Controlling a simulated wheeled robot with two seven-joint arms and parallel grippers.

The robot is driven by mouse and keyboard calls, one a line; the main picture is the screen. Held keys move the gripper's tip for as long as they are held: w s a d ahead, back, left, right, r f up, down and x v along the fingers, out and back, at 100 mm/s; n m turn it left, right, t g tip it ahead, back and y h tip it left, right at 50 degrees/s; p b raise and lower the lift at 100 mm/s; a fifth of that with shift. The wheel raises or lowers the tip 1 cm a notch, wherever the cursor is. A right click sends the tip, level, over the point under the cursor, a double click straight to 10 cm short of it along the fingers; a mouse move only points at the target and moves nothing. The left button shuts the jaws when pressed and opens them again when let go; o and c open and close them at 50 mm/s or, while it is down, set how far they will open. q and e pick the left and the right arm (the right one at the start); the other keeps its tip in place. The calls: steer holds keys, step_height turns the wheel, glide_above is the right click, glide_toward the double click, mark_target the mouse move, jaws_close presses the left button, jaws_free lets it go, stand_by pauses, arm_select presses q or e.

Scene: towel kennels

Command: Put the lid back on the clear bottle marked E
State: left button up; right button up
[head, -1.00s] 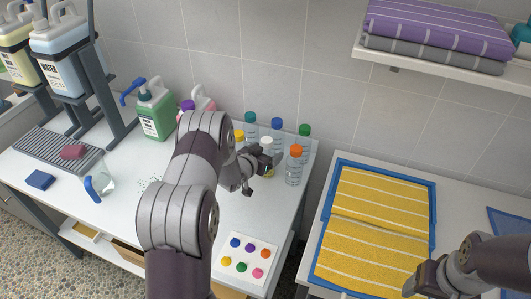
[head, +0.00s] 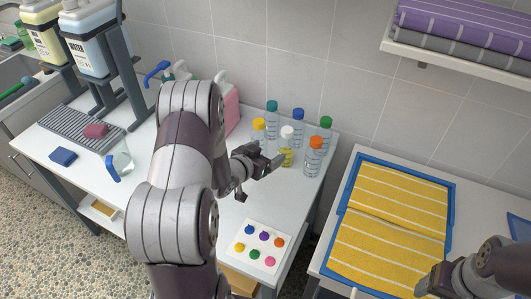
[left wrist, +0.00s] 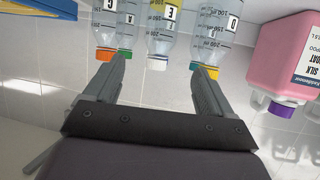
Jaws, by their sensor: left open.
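The clear bottle marked E (left wrist: 163,22) stands among other bottles on the white counter, with yellowish liquid inside; it also shows in the head view (head: 286,157). A white lid (head: 287,132) shows at its top, and in the left wrist view (left wrist: 157,62) it sits at the neck; whether it is fastened I cannot tell. My left gripper (head: 262,177) is open and empty just in front of bottle E. In the left wrist view its fingers (left wrist: 157,66) lie either side of the white lid, apart from it. My right gripper (head: 424,285) is at the lower right; its fingers are unclear.
Close neighbours are an orange-capped bottle (head: 313,160), a yellow-capped bottle (head: 259,138) and a green-capped bottle (head: 326,134). A pink jug (left wrist: 285,50) stands to one side. A white card (head: 257,247) with coloured round spots lies nearer me. A blue tray (head: 350,185) holds yellow towels.

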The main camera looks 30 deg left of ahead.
arm_select(q)
steer(key=s+d+r+g, duration=0.2)
steer(key=s+d+g, duration=0.4)
steer(key=s, duration=0.4)
steer(key=s+d+r+n+g+y, duration=0.1)
steer(key=s+d+r+g, duration=0.2)
steer(key=s+d+g, duration=0.3)
steer(key=s, duration=0.4)
steer(key=shift+s+d+r, duration=0.25)
steer(key=shift+s, duration=0.05)
steer(key=shift+r, duration=0.1)
